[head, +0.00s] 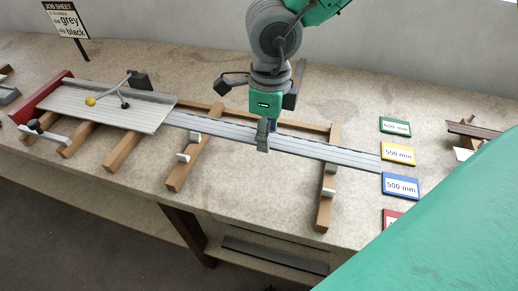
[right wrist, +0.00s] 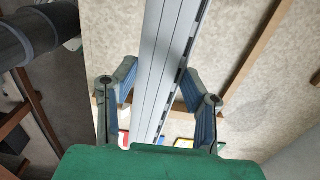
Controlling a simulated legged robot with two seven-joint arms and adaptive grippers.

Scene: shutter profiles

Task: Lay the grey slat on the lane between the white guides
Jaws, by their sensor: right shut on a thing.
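The long grey slat (head: 325,152) runs from beside the ribbed panel at left to the size cards at right. My right gripper (head: 263,135) comes down from above, shut on the slat near its middle. In the right wrist view the slat (right wrist: 170,55) passes between the two fingers (right wrist: 158,75). White guides stand in pairs on two wooden bearers: one pair at left, with a near guide (head: 183,157), and one pair at right, with a near guide (head: 328,192). The slat appears on the far side of or above the far guides; its height is unclear. My left gripper is out of view.
The grey ribbed panel (head: 100,108) lies on bearers against a red end block (head: 40,98), with a yellow-knobbed tool on it. A dark slat (head: 472,130) lies beyond. A job sheet sign (head: 66,19) stands at back left.

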